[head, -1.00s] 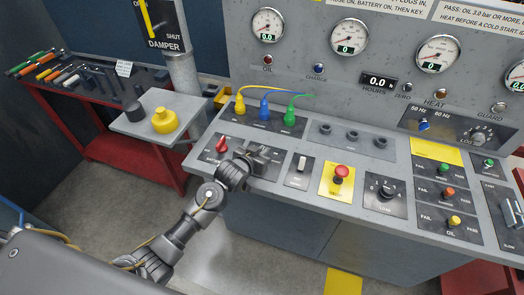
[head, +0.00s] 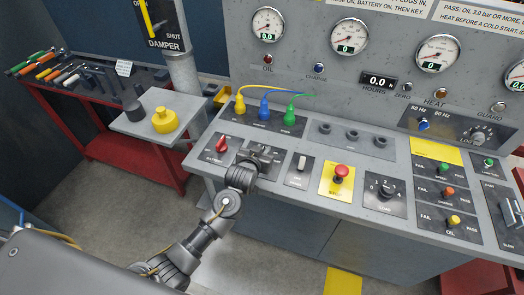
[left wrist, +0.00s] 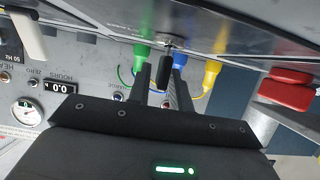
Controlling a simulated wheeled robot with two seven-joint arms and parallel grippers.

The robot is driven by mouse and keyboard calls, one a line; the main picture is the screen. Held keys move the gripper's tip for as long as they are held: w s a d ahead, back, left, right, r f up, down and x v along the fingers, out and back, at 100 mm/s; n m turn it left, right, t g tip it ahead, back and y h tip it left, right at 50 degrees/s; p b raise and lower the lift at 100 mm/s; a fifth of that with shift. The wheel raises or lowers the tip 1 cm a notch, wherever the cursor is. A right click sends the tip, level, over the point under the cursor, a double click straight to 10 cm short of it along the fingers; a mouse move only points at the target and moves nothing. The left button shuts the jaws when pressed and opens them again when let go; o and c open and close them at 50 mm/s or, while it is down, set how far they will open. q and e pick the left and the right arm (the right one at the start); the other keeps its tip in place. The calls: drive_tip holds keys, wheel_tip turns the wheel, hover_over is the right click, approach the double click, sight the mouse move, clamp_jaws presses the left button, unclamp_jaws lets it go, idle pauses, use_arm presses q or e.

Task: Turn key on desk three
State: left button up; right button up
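The desk (head: 210,165) is a grey sloped console with gauges on its upright back. My left gripper (head: 258,156) is over the dark panel between the red knob (head: 221,144) and a small white switch (head: 302,162). In the left wrist view, a small dark key (left wrist: 164,69) with a metal tip meets the panel surface. The fingers of my left gripper (left wrist: 161,85) stand on either side of it, apart, with a small gap visible. Contact with the key cannot be made out. In the head view the gripper hides the key. My right gripper is not in view.
Yellow, blue and green plugs (head: 264,111) with cables stand behind the gripper. A red stop button (head: 341,172) and a rotary knob (head: 387,189) lie to the right.

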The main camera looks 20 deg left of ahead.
use_arm(q)
drive_tip(key=shift+o, duration=0.9)
drive_tip(key=shift+s, duration=0.15)
drive_tip(key=b+v, duration=0.1)
drive_tip(key=v, duration=0.9)
drive_tip(key=shift+s+r, duration=0.2)
drive_tip(key=shift+r, duration=0.05)
